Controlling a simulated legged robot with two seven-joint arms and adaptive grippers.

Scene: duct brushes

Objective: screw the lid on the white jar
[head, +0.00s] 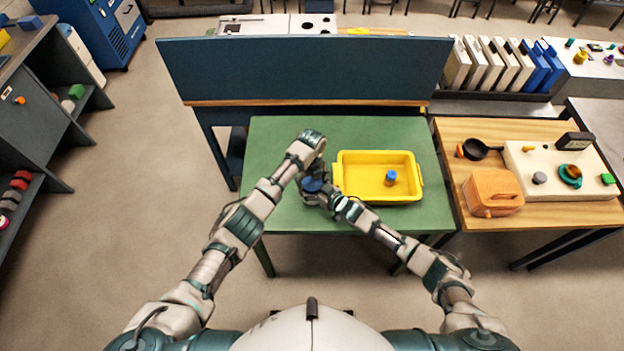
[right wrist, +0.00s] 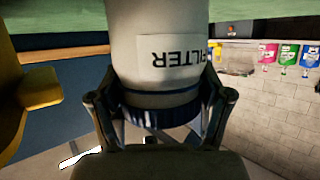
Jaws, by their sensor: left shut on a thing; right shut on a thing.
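The white jar (right wrist: 155,65) stands between my two grippers on the green table; its label reads upside down in the right wrist view. A dark blue ribbed lid (right wrist: 158,117) is on the jar's mouth; how tightly it sits cannot be told. It also shows in the head view (head: 312,185). My right gripper (right wrist: 160,92) is shut on the jar, with its fingers at either side just beside the lid. My left gripper (head: 312,175) comes down over the lid and is shut on it; its fingertips are mostly hidden.
A yellow tray (head: 343,190) with a blue cylinder (head: 390,177) in it sits right beside my right gripper. A blue panel (head: 300,72) rises behind the table. A wooden table (head: 452,135) with an orange canister (head: 493,192) stands to the right. The green table's left part is clear.

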